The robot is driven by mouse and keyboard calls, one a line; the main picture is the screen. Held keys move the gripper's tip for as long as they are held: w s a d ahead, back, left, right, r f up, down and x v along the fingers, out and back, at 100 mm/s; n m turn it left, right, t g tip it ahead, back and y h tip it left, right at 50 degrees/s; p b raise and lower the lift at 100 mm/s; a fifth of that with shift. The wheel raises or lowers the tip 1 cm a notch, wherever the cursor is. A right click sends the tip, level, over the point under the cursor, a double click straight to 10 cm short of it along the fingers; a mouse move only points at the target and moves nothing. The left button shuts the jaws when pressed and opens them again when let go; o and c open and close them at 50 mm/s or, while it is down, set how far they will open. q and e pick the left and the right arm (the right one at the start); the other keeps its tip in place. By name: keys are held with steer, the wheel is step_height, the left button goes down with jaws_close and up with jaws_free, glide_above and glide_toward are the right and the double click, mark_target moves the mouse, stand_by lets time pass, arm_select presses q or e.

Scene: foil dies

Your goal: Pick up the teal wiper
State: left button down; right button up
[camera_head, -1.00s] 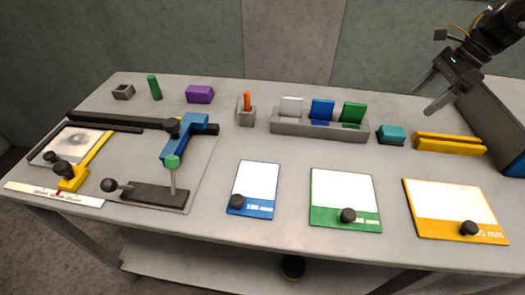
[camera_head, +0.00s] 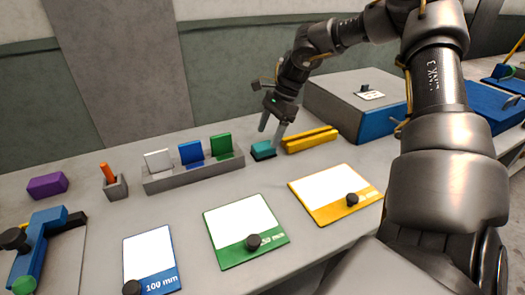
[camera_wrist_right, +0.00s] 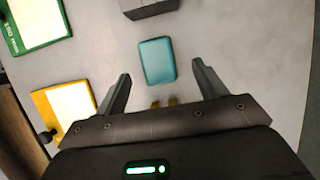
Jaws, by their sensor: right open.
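The teal wiper (camera_head: 263,147), a small block with a teal top and dark base, sits on the grey table between the slotted rack and the yellow bars. It also shows whole in the right wrist view (camera_wrist_right: 158,60). My right gripper (camera_head: 271,137) is just above the wiper, pointing down. Its fingers are spread and empty. In the wrist view the wiper lies between and slightly beyond the fingertips (camera_wrist_right: 161,72), with space on both sides. My left gripper is out of view.
Yellow bars (camera_head: 312,139) lie close to the right of the wiper. The grey rack (camera_head: 188,174) with white, blue and green plates stands to the left. Green (camera_head: 243,231) and yellow (camera_head: 336,195) framed boards lie in front. A large grey box (camera_head: 355,97) stands at the right.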

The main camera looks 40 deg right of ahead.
mark_target(264, 145)
steer(key=x, duration=0.5)
steer(key=shift+s+a+p, duration=0.1)
steer(key=shift+p, duration=0.2)
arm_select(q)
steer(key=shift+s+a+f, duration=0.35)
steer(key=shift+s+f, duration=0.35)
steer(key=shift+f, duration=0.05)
arm_select(e)
steer(key=shift+c, duration=0.3)
steer(key=c, duration=1.1)
steer(key=shift+o, duration=0.2)
steer(key=shift+r, duration=0.1)
